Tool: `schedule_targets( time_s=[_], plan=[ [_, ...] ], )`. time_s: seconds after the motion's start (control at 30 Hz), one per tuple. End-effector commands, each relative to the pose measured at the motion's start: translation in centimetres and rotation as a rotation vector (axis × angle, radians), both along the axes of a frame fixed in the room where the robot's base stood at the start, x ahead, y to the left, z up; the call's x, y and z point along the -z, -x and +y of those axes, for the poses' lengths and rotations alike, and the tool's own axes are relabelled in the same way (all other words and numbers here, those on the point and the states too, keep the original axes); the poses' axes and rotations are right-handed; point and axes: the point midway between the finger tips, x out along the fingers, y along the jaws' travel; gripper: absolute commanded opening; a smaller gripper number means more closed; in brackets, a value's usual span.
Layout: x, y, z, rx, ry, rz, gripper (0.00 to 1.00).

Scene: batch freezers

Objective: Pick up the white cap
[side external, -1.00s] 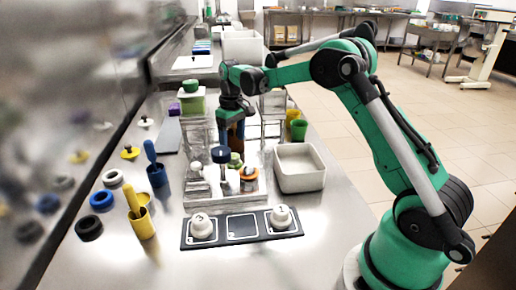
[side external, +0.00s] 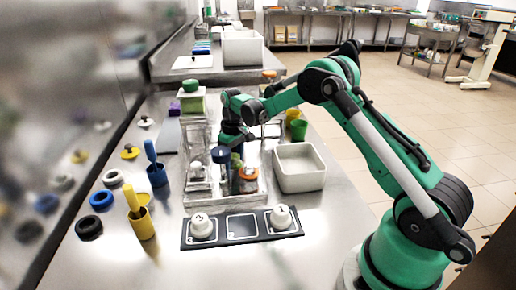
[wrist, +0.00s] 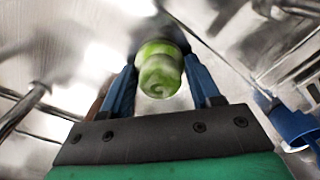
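Two white, knob-like round caps sit on a black panel in the side view: a left one (side external: 202,226) and a right one (side external: 281,217). I cannot tell which white piece is the task's cap. My gripper (side external: 237,157) is low over the clear rack behind that panel, away from both. In the wrist view, the blue fingers of my gripper (wrist: 160,72) stand apart, with a blurred green piece (wrist: 160,72) between or just beyond them.
An empty white bin (side external: 299,168) stands right of the rack. Yellow (side external: 142,222) and blue (side external: 157,176) cups with tools stand left. The front counter is mostly clear.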

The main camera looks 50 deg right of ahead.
Motion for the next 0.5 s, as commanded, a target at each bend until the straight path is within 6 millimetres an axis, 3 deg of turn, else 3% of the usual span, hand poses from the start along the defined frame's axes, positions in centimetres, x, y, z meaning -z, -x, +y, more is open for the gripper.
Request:
schedule_targets(
  time_s=[0.33,0.5],
  plan=[
    [-0.3,0.0,0.0,0.000,0.000,0.000,0.05],
    [-2.0,0.0,0.0,0.000,0.000,0.000,0.05]
  ],
)
